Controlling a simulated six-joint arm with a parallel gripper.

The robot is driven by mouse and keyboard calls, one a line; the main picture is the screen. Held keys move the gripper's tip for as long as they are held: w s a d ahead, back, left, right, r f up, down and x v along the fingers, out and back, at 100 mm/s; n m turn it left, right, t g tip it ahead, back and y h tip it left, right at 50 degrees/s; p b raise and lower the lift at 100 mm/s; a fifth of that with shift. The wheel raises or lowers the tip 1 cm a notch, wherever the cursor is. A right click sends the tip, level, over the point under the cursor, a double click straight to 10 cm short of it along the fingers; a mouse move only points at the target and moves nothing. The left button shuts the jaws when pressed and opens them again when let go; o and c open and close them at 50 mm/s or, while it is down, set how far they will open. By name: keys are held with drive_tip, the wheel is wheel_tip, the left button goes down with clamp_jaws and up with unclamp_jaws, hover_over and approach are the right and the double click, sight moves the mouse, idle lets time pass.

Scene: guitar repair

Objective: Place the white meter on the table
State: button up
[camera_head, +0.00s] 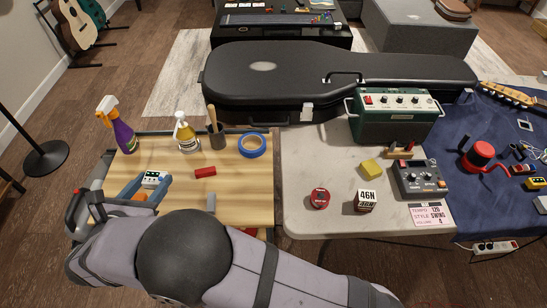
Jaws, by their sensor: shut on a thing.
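The white meter (152,178) is a small white box with dark details on its face, at the left of the wooden table (240,200). My gripper (147,184), with blue fingers, reaches in from the lower left and is shut on the white meter. The fingers and my arm hide part of the table around it. I cannot tell whether the meter touches the wooden top or is held just above it. A small orange thing (140,197) shows between the fingers, partly hidden.
A red block (205,172) lies mid-table. The wood between is clear. A pale table (300,215) adjoins at right.

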drive_tip(key=w+d+m+g+h, duration=0.1)
drive_tip(key=w+d+m+h, duration=0.25)
drive_tip(key=w+d, duration=0.75)
drive_tip(key=m+g+h, duration=0.7)
drive_tip(key=m+h, duration=0.1)
drive_tip(key=m, duration=0.1)
hover_over(308, 159)
drive_tip(key=shift+f, duration=0.65)
drive_tip(key=shift+y, duration=0.25)
drive_tip(key=shift+f+p, duration=0.55)
drive_tip(key=shift+f, duration=4.5)
drive_tip(key=shift+f, duration=0.1)
